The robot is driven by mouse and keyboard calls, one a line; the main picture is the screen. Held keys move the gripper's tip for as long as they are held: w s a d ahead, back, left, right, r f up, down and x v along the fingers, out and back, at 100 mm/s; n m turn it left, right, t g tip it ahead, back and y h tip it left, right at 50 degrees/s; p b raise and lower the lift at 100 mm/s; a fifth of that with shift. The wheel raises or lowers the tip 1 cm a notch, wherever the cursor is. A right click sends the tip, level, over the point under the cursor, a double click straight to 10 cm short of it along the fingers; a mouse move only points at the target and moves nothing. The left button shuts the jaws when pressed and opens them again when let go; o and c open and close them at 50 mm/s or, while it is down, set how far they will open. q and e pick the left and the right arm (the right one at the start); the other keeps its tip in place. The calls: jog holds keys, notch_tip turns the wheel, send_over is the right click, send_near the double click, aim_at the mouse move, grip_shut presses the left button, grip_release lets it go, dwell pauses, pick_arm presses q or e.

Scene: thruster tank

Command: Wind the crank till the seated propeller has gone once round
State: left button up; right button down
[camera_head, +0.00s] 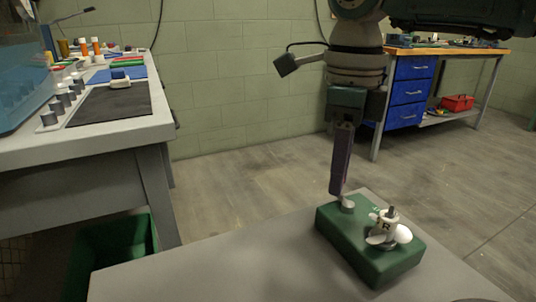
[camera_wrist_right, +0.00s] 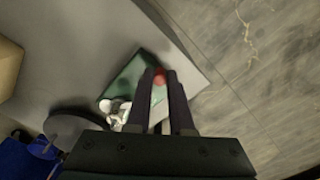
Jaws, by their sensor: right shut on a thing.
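A green box (camera_head: 365,245) stands on the grey table; it also shows in the right wrist view (camera_wrist_right: 128,82). A white propeller (camera_head: 388,232) sits on a dark upright shaft on top of it, and shows as a white shape in the wrist view (camera_wrist_right: 115,107). My right gripper (camera_head: 341,192) points down at the box's far left corner, above a small grey crank part (camera_head: 347,205). In the wrist view its fingertips (camera_wrist_right: 160,82) close on the red crank knob (camera_wrist_right: 160,77). The fingers hide most of the crank. My left gripper is not in view.
The grey table top (camera_head: 215,265) is bare left of the box, and its far edge runs close behind the box. A workbench (camera_head: 80,140) with small parts stands at left. A bench with blue drawers (camera_head: 408,92) stands at the back right.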

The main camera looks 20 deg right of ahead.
jog(key=n, duration=0.2)
jog(key=a+n, duration=0.1)
jog(key=n, duration=0.1)
jog(key=shift+s+a+n, duration=0.1)
jog(key=shift+a+n, duration=0.05)
jog(key=shift+n, duration=0.25)
jog(key=n, duration=0.3)
jog(key=a+n, duration=0.1)
jog(key=n, duration=0.1)
jog(key=shift+s+a+b, duration=0.1)
jog(key=shift+s+b, duration=0.2)
jog(key=shift+s, duration=0.1)
jog(key=n, duration=0.3)
jog(key=s+n, duration=0.1)
jog(key=n, duration=0.1)
jog(key=shift+a, duration=0.3)
jog(key=shift+s+n+b, duration=0.25)
jog(key=shift+n, duration=0.7)
jog(key=shift+s+n+b, duration=0.2)
jog(key=shift+s+n, duration=0.05)
jog(key=shift+n, duration=0.65)
jog(key=shift+s+n+b, duration=0.25)
jog(key=shift+n, duration=0.7)
jog(key=c, duration=0.8)
grip_release()
notch_tip(320, 180, up, 10)
jog(key=p, duration=0.2)
